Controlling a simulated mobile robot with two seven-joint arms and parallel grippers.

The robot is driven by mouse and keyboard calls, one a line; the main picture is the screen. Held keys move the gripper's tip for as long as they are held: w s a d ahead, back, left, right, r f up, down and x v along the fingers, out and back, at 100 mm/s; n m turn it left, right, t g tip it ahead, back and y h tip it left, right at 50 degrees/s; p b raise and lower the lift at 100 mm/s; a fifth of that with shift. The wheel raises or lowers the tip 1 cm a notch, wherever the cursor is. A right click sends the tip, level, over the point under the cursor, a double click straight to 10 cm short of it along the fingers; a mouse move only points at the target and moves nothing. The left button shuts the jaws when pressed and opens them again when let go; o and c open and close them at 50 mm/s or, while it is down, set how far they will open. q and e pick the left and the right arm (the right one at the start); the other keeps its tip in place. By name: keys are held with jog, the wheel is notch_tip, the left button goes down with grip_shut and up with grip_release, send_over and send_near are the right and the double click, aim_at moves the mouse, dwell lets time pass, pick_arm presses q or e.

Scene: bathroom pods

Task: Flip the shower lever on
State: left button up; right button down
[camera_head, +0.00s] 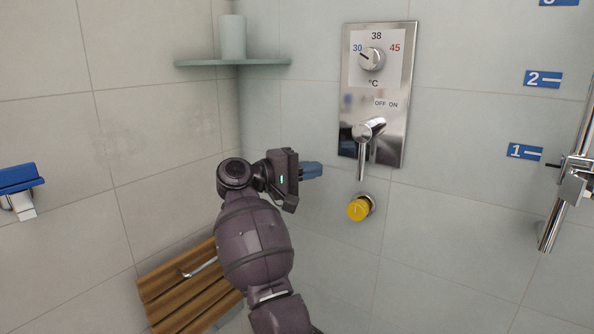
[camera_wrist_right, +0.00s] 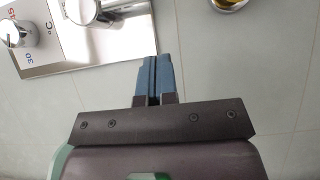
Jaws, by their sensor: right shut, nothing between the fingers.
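The shower lever (camera_head: 362,148) is a chrome handle on a polished metal panel (camera_head: 348,100) on the back wall. It hangs down, below the small "OFF ON" label (camera_head: 386,103). My right gripper (camera_head: 318,170) is left of the lever and near its lower end, with its blue fingers shut and empty. A gap shows between fingertips and lever in the head view. In the right wrist view the shut fingers (camera_wrist_right: 155,58) point up at the panel's edge, and the round lever base (camera_wrist_right: 84,8) is at upper left. My left gripper is out of view.
A temperature knob (camera_head: 372,59) sits above the lever. A corner shelf (camera_head: 205,63) holds a pale cup (camera_head: 233,38). A wooden slatted seat (camera_head: 165,295) is at lower left, and a chrome rail (camera_head: 553,222) at right.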

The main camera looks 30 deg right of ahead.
aim_at(364, 152)
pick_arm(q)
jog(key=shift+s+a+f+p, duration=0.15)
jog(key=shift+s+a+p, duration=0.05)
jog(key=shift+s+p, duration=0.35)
pick_arm(e)
jog(key=s+d, duration=0.1)
jog(key=d, duration=0.1)
jog(key=s+d, duration=0.3)
jog(key=shift+d, duration=0.3)
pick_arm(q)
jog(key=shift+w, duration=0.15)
pick_arm(e)
jog(key=shift+s+f, duration=0.1)
jog(key=shift+f, duration=0.05)
